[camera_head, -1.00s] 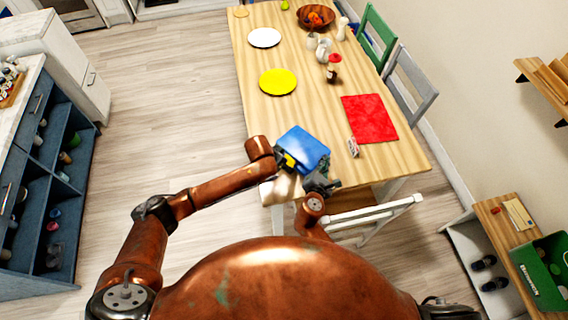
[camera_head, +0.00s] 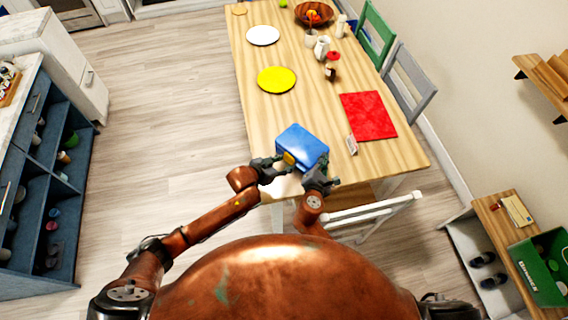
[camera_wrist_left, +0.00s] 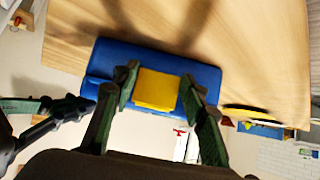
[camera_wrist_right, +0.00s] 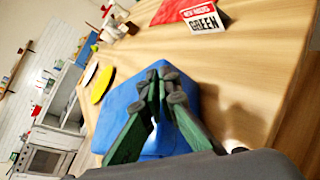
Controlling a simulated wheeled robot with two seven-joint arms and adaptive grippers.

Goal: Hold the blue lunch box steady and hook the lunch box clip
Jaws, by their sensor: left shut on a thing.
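The blue lunch box (camera_head: 303,143) lies at the near edge of the wooden table; it also shows in the left wrist view (camera_wrist_left: 110,62) and the right wrist view (camera_wrist_right: 122,100). Its yellow clip (camera_wrist_left: 156,89) is on the side facing me and also shows in the head view (camera_head: 289,158). My left gripper (camera_head: 284,163) has its fingers on either side of the yellow clip and is shut on it. My right gripper (camera_wrist_right: 166,82) has its fingertips together against or just over the lunch box, with nothing visible between them. Whether the clip is hooked cannot be told.
A white chair (camera_head: 370,210) stands at the near edge, close to my right arm. Floor at left is clear.

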